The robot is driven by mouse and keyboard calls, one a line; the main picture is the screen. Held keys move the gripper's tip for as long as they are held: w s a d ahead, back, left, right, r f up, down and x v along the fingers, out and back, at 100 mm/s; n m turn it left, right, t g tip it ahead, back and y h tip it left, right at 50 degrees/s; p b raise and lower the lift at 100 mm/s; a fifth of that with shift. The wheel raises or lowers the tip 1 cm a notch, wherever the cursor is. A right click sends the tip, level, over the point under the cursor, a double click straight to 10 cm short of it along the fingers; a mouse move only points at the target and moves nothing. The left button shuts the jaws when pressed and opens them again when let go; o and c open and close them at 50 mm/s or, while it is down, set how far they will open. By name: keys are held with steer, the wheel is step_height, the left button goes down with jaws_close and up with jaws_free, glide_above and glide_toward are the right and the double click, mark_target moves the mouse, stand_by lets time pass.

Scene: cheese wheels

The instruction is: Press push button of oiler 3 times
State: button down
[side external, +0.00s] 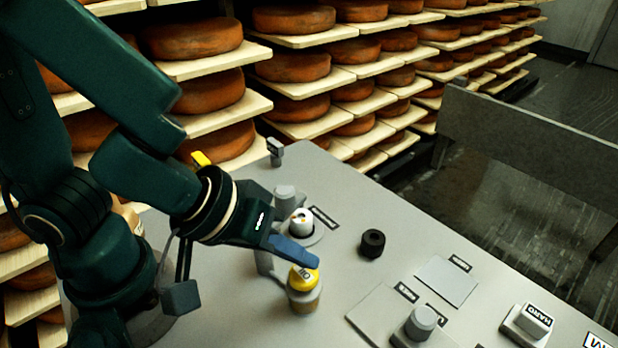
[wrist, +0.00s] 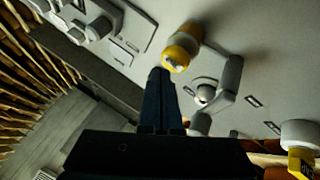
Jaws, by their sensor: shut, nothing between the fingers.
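The oiler (side external: 304,280) is a small upright cylinder with a yellow top and dark lettering, standing on the grey table (side external: 345,205) in the side view. It also shows in the wrist view as a yellow-topped cylinder (wrist: 184,45) with a pale spot on its end. My gripper (side external: 312,260) has its blue fingers shut and empty, with the tips right at the oiler's yellow top. In the wrist view my fingertips (wrist: 158,74) are close beside the yellow end. I cannot tell whether they touch it. The push button is not clearly visible; the fingers partly cover the top in the side view.
A white round-topped part (side external: 301,220) stands behind the oiler. A grey knob (side external: 420,322), a flat plate (side external: 447,281) and a labelled block (side external: 530,325) are farther right. Shelves of cheese wheels (side external: 292,66) stand behind the table.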

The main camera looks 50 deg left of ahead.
mark_target(299, 276)
steer(key=shift+r, duration=0.1)
steer(key=shift+r, duration=2.5)
steer(key=w+a+r+n+t+y, duration=0.1)
steer(key=w+a+r+n+y, duration=0.15)
steer(key=a, duration=0.65)
steer(key=s+a+f+m+g, duration=0.1)
steer(key=s+a+m+g, duration=0.1)
steer(key=s+m, duration=0.4)
steer(key=shift+a+m, duration=0.2)
steer(key=shift+m, duration=0.55)
